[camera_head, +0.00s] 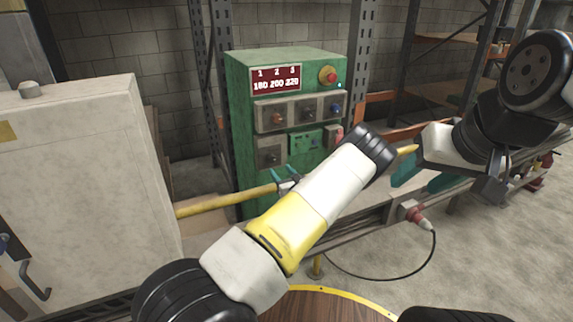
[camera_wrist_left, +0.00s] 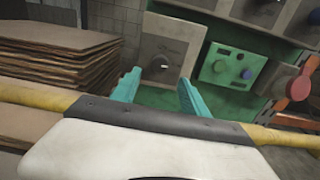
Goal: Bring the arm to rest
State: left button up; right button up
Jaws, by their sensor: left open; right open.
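My left arm comes in from the lower left of the head view. Its gripper (camera_head: 287,178) is in front of the green cabinet (camera_head: 242,140), mostly hidden by the arm. In the left wrist view its two teal fingers (camera_wrist_left: 160,78) are apart with nothing between them, pointing at the cabinet's panels. My right gripper (camera_head: 415,172) is at the right of the head view, partly hidden by its own arm; its teal fingers are apart. I cannot see anything held in it.
A yellow rail (camera_head: 225,201) runs across in front of the cabinet and behind the left gripper's body. A pale cabinet (camera_head: 85,185) stands at left. Brown sheets (camera_wrist_left: 55,50) are stacked left of the fingers.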

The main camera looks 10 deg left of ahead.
pick_arm(q)
jog(key=shift+s+r, duration=0.1)
jog(key=s+a+r+n+g+y, duration=0.3)
jog(key=s+a+r+n+g, duration=0.75)
jog(key=n, duration=0.25)
jog(key=s+r+n+g+h, duration=0.3)
jog(key=s+r+n+h, duration=0.3)
jog(key=s, duration=0.6)
jog(key=s+d+r+n+t+h, duration=0.2)
jog(key=s+d+r+n+h, duration=0.2)
jog(key=s+d+r, duration=0.3)
jog(key=s+d+r+n+t+h, duration=0.3)
jog(key=s+d+r+n+h, duration=0.2)
jog(key=s, duration=0.8)
notch_tip(320, 180, up, 2)
jog(key=d, duration=0.2)
jog(key=shift+s+d+r+n+h, duration=0.15)
jog(key=shift+s+d+n+h, duration=0.1)
jog(key=shift+d+n+h, duration=0.05)
